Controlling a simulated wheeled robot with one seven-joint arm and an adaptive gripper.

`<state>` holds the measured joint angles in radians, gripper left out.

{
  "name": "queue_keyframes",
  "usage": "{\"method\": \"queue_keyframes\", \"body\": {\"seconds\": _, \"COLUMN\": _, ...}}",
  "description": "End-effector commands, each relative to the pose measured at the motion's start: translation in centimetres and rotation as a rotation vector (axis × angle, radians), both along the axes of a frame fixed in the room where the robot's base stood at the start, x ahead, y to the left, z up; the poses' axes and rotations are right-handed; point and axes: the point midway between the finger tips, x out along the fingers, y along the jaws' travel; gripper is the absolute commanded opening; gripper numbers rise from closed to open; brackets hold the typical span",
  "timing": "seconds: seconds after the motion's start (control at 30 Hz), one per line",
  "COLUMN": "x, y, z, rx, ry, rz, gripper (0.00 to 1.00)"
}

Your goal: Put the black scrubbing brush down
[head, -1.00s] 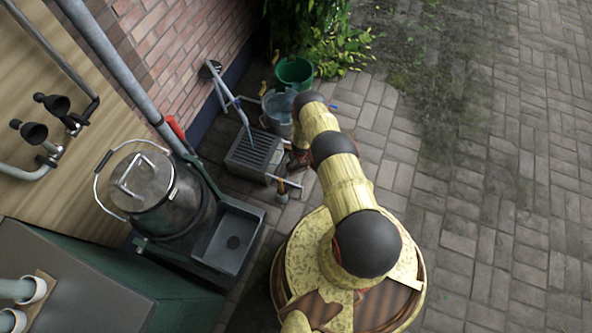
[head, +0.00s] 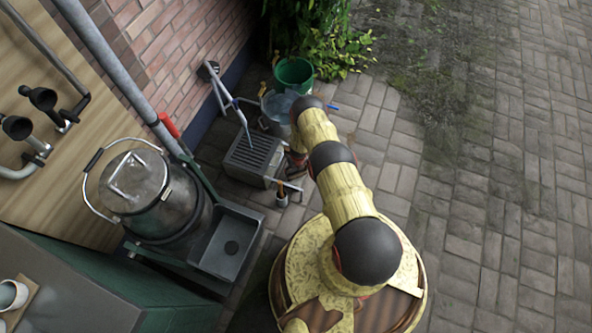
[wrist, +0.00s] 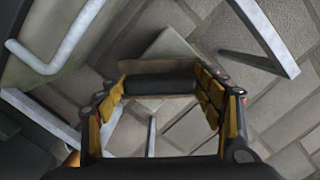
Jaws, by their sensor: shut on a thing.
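In the wrist view, my gripper (wrist: 162,94) has its orange-padded fingers on either side of a dark cylindrical thing, which I take to be the black scrubbing brush (wrist: 160,84). A brown strip shows along its far edge. Grey paving lies below it; the height above the ground is hard to judge. In the head view, my arm hides most of the gripper and the brush, beside the grey slatted stand (head: 256,157).
Pale metal bars (wrist: 268,38) stand close around the gripper. A green bucket (head: 294,73) and a clear bucket (head: 279,105) stand behind the slatted stand. A metal churn (head: 138,183) and a grey basin (head: 228,246) are at left. Open paving (head: 480,200) lies to the right.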

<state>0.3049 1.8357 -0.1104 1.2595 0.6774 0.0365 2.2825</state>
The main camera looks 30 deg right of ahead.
Motion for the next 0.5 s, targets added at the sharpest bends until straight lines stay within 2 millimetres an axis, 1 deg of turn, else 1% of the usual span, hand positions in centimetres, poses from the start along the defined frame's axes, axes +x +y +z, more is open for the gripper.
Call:
{"method": "queue_keyframes", "body": {"seconds": 0.03, "x": -0.02, "y": 0.01, "z": -0.19, "rx": 0.0, "ry": 0.0, "rz": 0.0, "gripper": 0.44}}
{"method": "queue_keyframes", "body": {"seconds": 0.07, "x": -0.05, "y": 0.02, "z": -0.25, "rx": 0.0, "ry": 0.0, "rz": 0.0, "gripper": 0.68}}
{"method": "queue_keyframes", "body": {"seconds": 0.37, "x": -0.06, "y": 0.02, "z": -0.22, "rx": 0.0, "ry": 0.001, "rz": 0.0, "gripper": 0.85}}
{"method": "queue_keyframes", "body": {"seconds": 0.5, "x": -0.06, "y": 0.02, "z": -0.22, "rx": 0.0, "ry": 0.001, "rz": 0.0, "gripper": 0.86}}
